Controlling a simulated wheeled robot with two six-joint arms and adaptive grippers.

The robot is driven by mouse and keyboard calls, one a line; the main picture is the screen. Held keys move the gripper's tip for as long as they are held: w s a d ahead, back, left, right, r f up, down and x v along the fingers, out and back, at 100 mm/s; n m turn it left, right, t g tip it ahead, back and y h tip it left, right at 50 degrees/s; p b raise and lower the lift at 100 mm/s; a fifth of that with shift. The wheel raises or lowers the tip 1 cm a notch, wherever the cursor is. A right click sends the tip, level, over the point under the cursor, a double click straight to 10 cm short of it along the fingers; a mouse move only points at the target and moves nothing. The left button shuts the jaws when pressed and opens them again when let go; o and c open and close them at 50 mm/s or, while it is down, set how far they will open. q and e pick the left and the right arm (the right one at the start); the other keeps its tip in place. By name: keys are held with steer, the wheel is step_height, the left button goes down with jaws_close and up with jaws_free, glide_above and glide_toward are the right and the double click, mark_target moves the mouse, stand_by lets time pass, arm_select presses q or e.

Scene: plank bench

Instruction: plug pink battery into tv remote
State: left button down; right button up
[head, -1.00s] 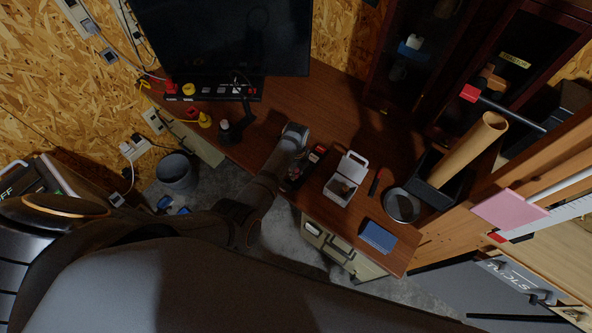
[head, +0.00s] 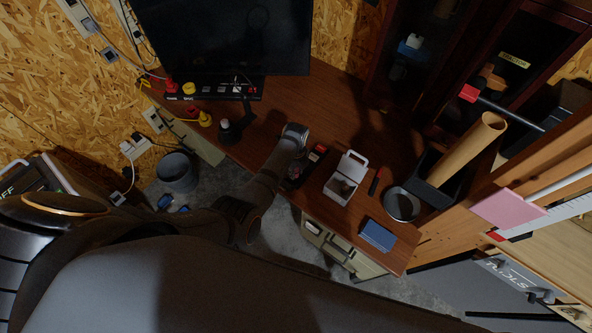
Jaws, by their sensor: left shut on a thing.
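My left gripper (head: 303,168) hangs low over the brown bench, left of an open white box (head: 340,188). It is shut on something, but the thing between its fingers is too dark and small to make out. A dark object with a red end (head: 317,152) shows close beside the gripper; I cannot tell whether it is part of the tv remote. I cannot pick out the pink battery or the remote for certain. My right gripper is not in view.
Right of the box are a dark pen-like thing with a red part (head: 375,182), a round grey dish (head: 402,204) and a blue box (head: 378,236) near the bench's front edge. A dark screen (head: 225,35) stands at the back. Bare bench (head: 335,115) lies behind the gripper.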

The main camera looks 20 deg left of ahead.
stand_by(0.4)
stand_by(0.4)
arm_select(q)
steer(key=shift+p, duration=0.45)
steer(key=shift+f+b, duration=0.75)
steer(key=shift+f, duration=0.15)
steer(key=c, duration=1.1)
jaws_free()
steer(key=shift+o, duration=0.2)
